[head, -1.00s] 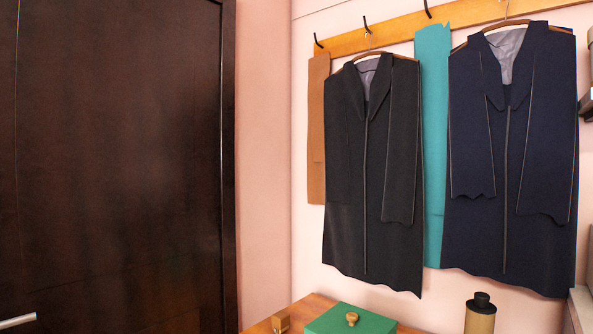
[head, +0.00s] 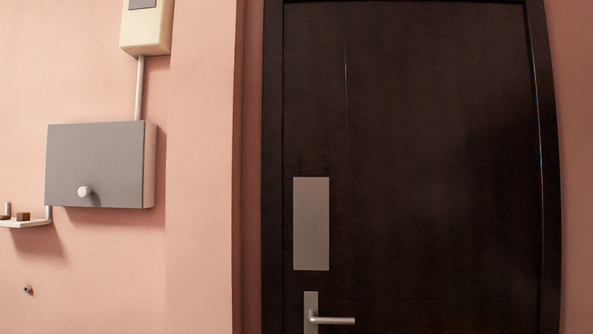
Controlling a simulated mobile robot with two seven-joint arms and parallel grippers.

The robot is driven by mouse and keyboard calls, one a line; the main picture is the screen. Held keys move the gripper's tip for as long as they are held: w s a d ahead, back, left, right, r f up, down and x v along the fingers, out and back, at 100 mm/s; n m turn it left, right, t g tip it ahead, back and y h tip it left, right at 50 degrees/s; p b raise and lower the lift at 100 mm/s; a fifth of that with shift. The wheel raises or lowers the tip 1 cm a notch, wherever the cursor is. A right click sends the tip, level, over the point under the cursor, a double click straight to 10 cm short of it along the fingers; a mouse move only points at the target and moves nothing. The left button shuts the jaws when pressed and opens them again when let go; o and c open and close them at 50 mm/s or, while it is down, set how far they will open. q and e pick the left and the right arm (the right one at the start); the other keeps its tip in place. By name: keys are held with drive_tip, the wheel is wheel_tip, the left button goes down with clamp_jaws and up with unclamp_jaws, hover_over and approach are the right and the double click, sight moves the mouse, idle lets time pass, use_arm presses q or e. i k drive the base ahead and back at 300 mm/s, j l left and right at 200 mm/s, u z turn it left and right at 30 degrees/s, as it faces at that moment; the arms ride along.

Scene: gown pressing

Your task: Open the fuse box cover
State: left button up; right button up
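The fuse box (head: 150,166) is mounted on the pink wall at the left of the head view. Its flat grey cover (head: 95,155) faces out and is closed. A round white knob (head: 84,192) sits low on the cover, left of its middle. Neither of my grippers shows in the head view, so their states are hidden.
A dark door (head: 430,150) with a grey plate (head: 311,223) and a lever handle (head: 333,320) stands right of the box. A cream meter box (head: 147,32) with a pipe (head: 139,88) is above. A small white shelf (head: 28,223) juts out at lower left.

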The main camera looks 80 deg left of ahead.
sight(88, 164)
drive_tip(key=u, duration=3.65)
